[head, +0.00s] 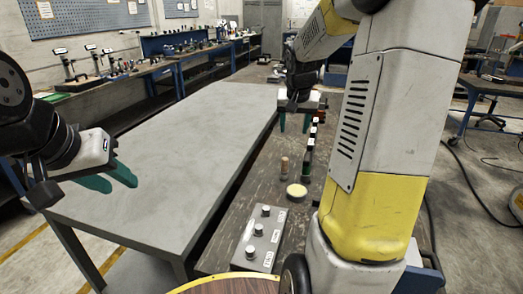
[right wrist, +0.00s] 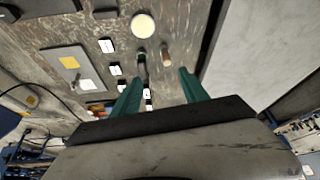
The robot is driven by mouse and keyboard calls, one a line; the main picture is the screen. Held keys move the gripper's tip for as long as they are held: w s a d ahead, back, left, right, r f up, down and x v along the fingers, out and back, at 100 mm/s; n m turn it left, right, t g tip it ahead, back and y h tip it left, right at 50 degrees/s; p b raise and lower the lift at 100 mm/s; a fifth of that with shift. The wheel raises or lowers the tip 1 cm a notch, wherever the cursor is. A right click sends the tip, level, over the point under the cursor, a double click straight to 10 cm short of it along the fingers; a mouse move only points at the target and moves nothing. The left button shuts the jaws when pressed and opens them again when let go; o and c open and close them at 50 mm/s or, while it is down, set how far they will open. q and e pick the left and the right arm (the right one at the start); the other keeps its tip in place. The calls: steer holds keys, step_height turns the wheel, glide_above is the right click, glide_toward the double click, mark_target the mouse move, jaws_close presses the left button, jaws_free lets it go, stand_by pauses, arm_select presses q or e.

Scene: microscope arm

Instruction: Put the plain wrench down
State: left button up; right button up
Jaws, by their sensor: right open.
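I cannot make out the plain wrench in either view. My right gripper (head: 294,122) is over the far part of the dark wooden bench (head: 226,259). In the right wrist view its two green fingers (right wrist: 158,84) are spread apart with no object gripped between them. My left gripper (head: 118,184) is over the near left part of the grey table (head: 185,150). Its green fingertips are apart, and I see nothing held.
The bench bears a grey box with knobs (head: 250,252), a round pale disc (head: 297,190), a small wooden peg (head: 284,167), a dark green-topped item (head: 307,158) and a row of small labelled things. The grey table is bare.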

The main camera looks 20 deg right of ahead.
steer(key=s+a+r+n+y, duration=0.2)
steer(key=s+a, duration=0.6)
steer(key=s, duration=0.4)
steer(key=s+a+r+n+t+y, duration=0.1)
steer(key=s+a+r+n, duration=0.1)
steer(key=s+a, duration=0.6)
steer(key=s+r, duration=0.1)
steer(key=s, duration=0.3)
steer(key=shift+r+n+y, duration=0.2)
steer(key=shift+n+y, duration=0.2)
steer(key=shift+s, duration=0.1)
stand_by(1.2)
